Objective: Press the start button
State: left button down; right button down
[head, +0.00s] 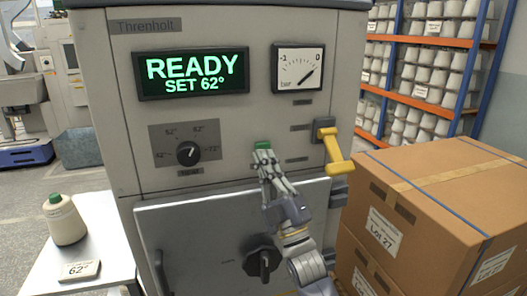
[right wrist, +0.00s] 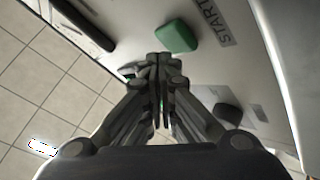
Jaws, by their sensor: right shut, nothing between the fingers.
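The green start button (head: 262,145) sits on the grey machine's front panel, above the lower door. In the right wrist view the button (right wrist: 177,37) is beside a START label (right wrist: 212,22). My right gripper (head: 264,158) is shut and empty, with its fingertips just below the button in the head view and covering its lower part. In the right wrist view the closed fingertips (right wrist: 163,62) lie close to the button; I cannot tell whether they touch it. The display (head: 194,74) reads READY, SET 62°. My left gripper is not in view.
A yellow lever (head: 334,150) sticks out right of the button. A dial (head: 187,153) and a gauge (head: 298,69) are on the panel. Cardboard boxes (head: 438,190) stand close on the right. A cone of yarn (head: 65,222) and a 62° card (head: 80,270) are on the left table.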

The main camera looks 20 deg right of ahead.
jog(key=shift+w, duration=0.1)
dwell(0.4)
jog(key=shift+w, duration=0.35)
jog(key=shift+w+b, duration=0.35)
jog(key=shift+w, duration=0.05)
dwell(0.7)
jog(key=shift+s, duration=0.1)
jog(key=shift+s+p, duration=0.35)
jog(key=shift+s, duration=0.45)
jog(key=s+p, duration=0.1)
jog(key=s, duration=0.4)
jog(key=shift+d, duration=0.1)
